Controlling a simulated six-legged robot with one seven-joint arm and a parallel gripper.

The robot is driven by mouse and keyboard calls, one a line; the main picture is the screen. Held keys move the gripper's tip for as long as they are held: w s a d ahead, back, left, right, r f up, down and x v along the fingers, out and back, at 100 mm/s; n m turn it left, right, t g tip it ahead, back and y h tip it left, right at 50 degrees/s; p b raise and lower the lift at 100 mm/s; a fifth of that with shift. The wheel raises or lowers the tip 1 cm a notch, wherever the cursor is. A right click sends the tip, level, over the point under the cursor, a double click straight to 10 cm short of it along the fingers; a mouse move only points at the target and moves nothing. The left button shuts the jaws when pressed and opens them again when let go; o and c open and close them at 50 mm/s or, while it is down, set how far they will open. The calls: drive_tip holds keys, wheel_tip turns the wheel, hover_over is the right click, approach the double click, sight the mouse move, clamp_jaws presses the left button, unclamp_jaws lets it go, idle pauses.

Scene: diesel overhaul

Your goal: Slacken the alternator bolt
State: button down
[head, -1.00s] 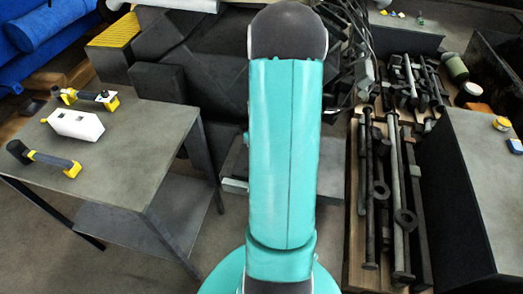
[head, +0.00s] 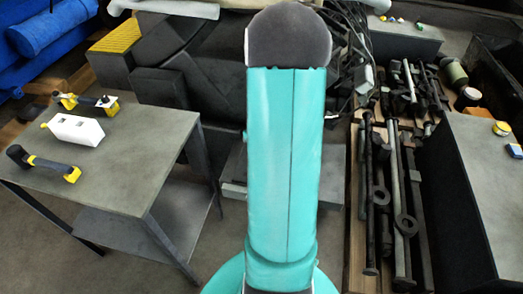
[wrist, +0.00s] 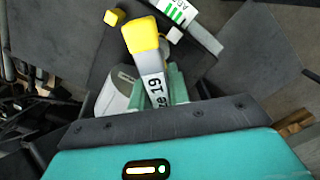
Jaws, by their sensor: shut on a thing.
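My gripper (wrist: 176,86) is in the wrist view, its teal fingers closed around a grey tool (wrist: 146,62) with a yellow end and the mark "19". The tool points away from the gripper, up the picture. The working end of the tool is hidden or cannot be made out. I cannot make out the alternator bolt in either view. In the head view my teal arm covers the middle, and the gripper is hidden behind it.
A grey table (head: 150,150) stands at the left, with a white box (head: 75,130) and two black-and-yellow tools (head: 45,165) on it. Dark rods and rings (head: 385,190) lie on a wooden pallet at the right. A grey-topped dark cabinet (head: 470,160) stands at far right.

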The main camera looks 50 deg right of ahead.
wheel_tip(320, 180, up, 6)
drive_tip(key=shift+r, duration=0.1)
idle(0.4)
drive_tip(key=s+a, duration=0.4)
drive_tip(key=a, duration=0.1)
drive_tip(key=shift+s, duration=0.25)
drive_tip(key=shift+a, duration=0.15)
